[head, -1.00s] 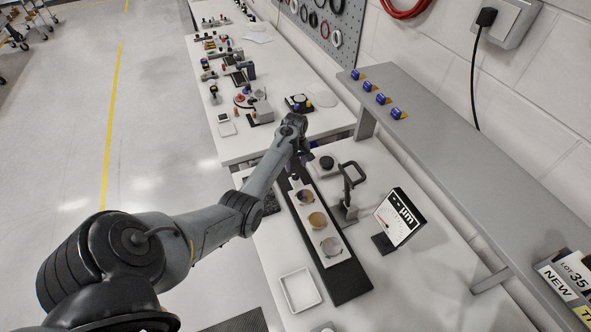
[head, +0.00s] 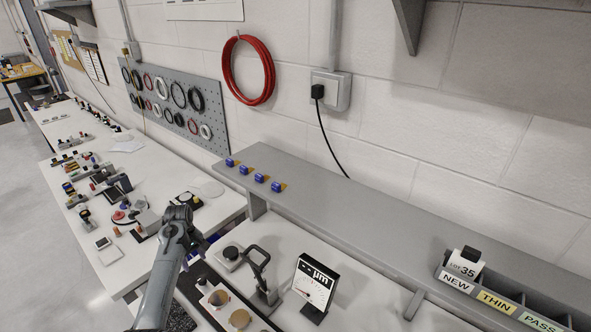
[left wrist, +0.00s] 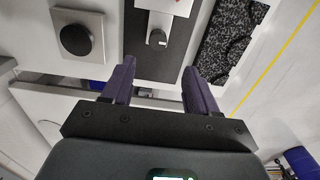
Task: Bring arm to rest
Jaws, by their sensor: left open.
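My left arm comes up from the bottom of the head view. Its gripper (head: 194,262) hangs over the far end of the black fixture base, mostly hidden behind the wrist. In the left wrist view the two dark purple fingers (left wrist: 160,72) stand apart with nothing held between them. In the head view round discs (head: 239,319) sit on the white plate, cut off by the bottom edge. My right gripper is in neither view.
A black knob on a square block (head: 230,254), a handled stand (head: 263,283) and a tilted µm gauge (head: 315,284) stand close right of the gripper. A grey shelf (head: 350,217) with blue items runs behind. A labelled bin (head: 500,300) is at right.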

